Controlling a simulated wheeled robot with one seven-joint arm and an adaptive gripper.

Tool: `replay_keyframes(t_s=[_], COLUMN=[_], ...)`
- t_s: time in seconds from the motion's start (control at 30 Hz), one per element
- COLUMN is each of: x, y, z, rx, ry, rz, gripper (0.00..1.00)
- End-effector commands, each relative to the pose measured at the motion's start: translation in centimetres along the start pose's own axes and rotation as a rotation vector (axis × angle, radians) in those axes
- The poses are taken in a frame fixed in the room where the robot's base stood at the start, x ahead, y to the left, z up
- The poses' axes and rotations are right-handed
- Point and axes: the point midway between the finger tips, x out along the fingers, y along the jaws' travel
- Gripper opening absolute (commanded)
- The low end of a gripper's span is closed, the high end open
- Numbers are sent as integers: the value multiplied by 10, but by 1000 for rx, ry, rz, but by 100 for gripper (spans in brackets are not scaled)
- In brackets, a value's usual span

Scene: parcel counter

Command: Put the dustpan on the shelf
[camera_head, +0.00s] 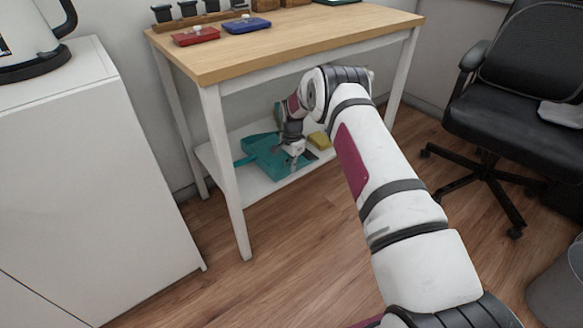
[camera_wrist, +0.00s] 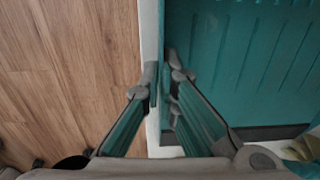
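The teal dustpan (camera_head: 262,152) lies on the white lower shelf (camera_head: 250,187) of the wooden-topped table, with its handle pointing left. My gripper (camera_head: 297,156) is at the dustpan's front right part. In the wrist view the dustpan (camera_wrist: 240,60) fills the upper right, its ribbed inside facing the camera. The fingertips of my gripper (camera_wrist: 163,78) are close together, one on each side of the dustpan's side wall, and look shut on it. The arm hides part of the shelf's right side.
A yellow block (camera_head: 319,140) lies on the shelf right of the dustpan. The table top (camera_head: 300,40) carries red (camera_head: 196,36) and blue (camera_head: 246,25) trays. A white cabinet (camera_head: 80,170) stands left, a black chair (camera_head: 520,110) right. The floor in front is clear.

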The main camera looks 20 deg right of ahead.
Motion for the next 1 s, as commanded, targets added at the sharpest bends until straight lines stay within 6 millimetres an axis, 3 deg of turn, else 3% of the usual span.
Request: replay_keyframes(t_s=[0.03,0.13,0.17,0.57,1.0], x=[1,2,2,-3,-67], y=[0,0,0,0,-1], z=[0,0,0,0,0], rx=[0,0,0,0,-1], ry=[0,0,0,0,1], rz=[-1,0,0,0,0], gripper=[0,23,25,25,25])
